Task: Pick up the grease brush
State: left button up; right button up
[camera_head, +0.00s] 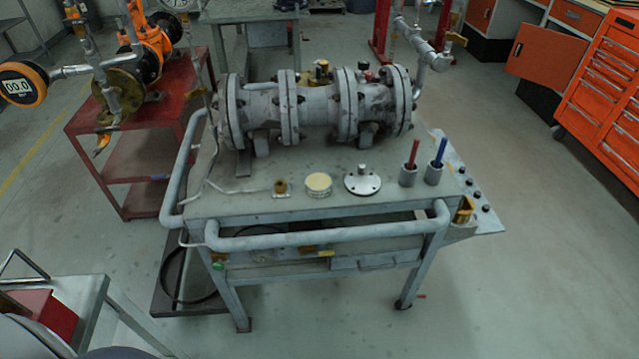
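Two small grey cups stand on the right part of the grey work cart's top (235,205). A red-handled tool (413,152) stands upright in the left cup (408,176). A blue-handled tool (440,151) stands, slightly tilted, in the right cup (433,175). Their lower ends are hidden inside the cups, so I cannot tell which one is the grease brush. Neither of my grippers is in view.
A flanged grey valve body (318,105) lies along the cart's back. A metal disc (362,182), a cream round tin (318,184) and a brass fitting (281,187) sit left of the cups. A handrail (330,239) runs along the front. Floor on the right is clear.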

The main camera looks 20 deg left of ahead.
aim_at(415, 145)
jog(key=i+j+z, duration=0.2)
jog(key=z, duration=0.3)
jog(key=i+j+z, duration=0.1)
jog(key=j+z, duration=0.15)
jog(key=z, duration=0.25)
